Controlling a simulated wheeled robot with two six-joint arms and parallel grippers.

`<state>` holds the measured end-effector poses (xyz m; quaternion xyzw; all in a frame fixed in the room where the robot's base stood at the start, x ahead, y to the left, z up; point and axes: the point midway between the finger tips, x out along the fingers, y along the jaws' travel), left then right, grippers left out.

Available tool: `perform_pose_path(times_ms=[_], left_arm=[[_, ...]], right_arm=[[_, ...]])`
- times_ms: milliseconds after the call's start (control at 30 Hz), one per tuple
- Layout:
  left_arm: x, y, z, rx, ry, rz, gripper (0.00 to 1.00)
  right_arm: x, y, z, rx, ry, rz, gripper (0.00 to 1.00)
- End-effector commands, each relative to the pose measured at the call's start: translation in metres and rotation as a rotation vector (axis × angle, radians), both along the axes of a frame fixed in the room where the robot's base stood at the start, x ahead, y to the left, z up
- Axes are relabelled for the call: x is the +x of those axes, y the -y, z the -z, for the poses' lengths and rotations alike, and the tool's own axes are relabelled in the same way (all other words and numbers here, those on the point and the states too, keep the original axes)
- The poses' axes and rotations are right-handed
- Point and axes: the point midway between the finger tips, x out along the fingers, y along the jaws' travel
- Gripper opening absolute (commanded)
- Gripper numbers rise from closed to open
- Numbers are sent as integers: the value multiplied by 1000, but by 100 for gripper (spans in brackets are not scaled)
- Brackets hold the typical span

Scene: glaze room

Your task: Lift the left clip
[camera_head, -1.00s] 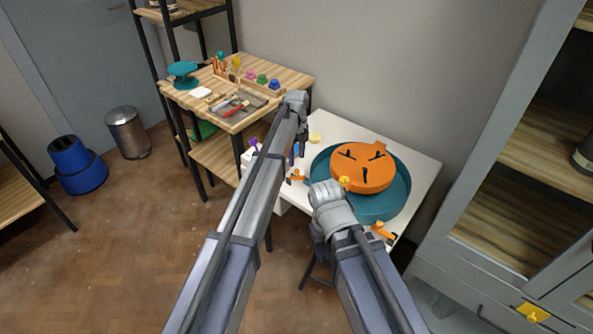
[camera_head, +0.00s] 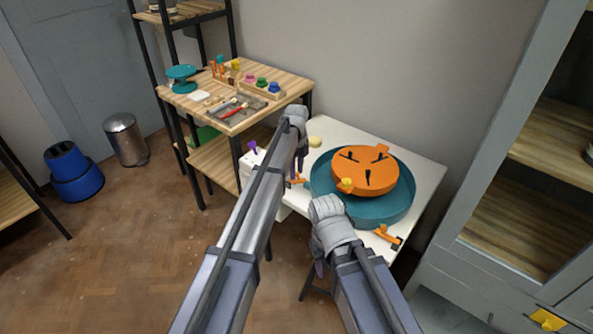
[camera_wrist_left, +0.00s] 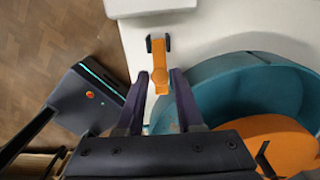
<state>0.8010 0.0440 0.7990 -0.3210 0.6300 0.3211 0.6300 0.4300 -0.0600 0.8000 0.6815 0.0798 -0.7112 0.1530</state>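The left clip (camera_head: 295,181) is small and orange and lies on the white table at the left edge of the teal basin (camera_head: 372,213). In the left wrist view the clip (camera_wrist_left: 157,48) reaches from between my fingertips out past them. My left gripper (camera_wrist_left: 160,78) is open, one finger on each side of the clip's near end, with gaps showing. In the head view my left gripper (camera_head: 300,166) is above the clip and partly covers it. My right gripper's fingers are mostly hidden by its own wrist. Another orange clip (camera_head: 388,237) lies at the basin's front right.
An orange round piece (camera_head: 366,172) with dark slots sits in the basin. A yellow sponge-like thing (camera_head: 315,141) lies behind it on the white table (camera_head: 425,176). A wooden worktable (camera_head: 289,82) with tools stands behind left; a grey cabinet (camera_head: 450,265) is at right.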

Motion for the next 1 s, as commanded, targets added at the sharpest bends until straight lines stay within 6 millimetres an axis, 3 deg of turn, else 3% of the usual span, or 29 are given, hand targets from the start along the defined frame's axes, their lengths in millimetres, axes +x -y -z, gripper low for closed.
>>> perform_pose_path(times_ms=[33,300,1000], left_arm=[[0,0,0,0,0,0,29],[0,0,0,0,0,0,0],[0,0,0,0,0,0,0]], right_arm=[[0,0,0,0,0,0,50],[0,0,0,0,0,0,50],[0,0,0,0,0,0,50]])
